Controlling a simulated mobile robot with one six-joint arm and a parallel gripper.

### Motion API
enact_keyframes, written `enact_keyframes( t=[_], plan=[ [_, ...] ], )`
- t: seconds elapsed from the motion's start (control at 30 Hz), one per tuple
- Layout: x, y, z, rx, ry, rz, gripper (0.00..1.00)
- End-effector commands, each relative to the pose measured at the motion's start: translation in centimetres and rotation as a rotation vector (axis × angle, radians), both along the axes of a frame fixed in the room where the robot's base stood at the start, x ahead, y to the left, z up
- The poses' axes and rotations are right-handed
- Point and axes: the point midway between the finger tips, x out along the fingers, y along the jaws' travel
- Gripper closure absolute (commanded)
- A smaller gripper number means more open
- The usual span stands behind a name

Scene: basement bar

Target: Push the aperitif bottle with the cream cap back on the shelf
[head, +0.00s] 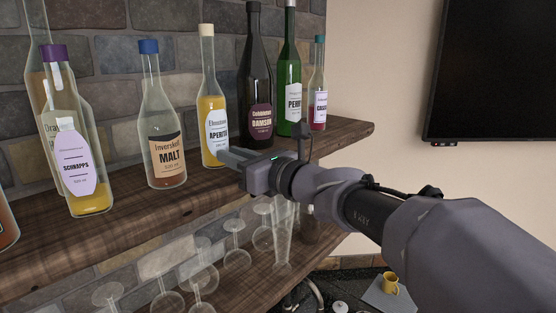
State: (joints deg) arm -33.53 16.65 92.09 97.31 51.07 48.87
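The aperitif bottle (212,112) stands upright on the upper wooden shelf (120,213). It is clear glass with yellow liquid, a white label and a cream cap. My gripper (222,154) reaches in from the right, with its fingertips at the lower right of this bottle's label. The fingertips look very close to the bottle; I cannot tell whether they touch it. The fingers show as a single grey bar from this side, so I cannot see whether there is a gap between them.
The malt bottle (163,136) stands left of the aperitif, with the schnapps bottle (77,165) farther left. The dark damson bottle (257,88), green perry bottle (290,75) and cassis bottle (318,90) stand to the right. A stone wall (109,58) backs the shelf. Glasses (237,258) stand below.

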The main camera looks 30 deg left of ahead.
Motion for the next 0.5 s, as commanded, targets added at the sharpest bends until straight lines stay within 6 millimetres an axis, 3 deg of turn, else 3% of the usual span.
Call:
enact_keyframes(
  t=[0.5],
  plan=[
    [-2.0, -7.1, -0.2, 0.000, 0.000, -0.003, 0.82]
  ],
)
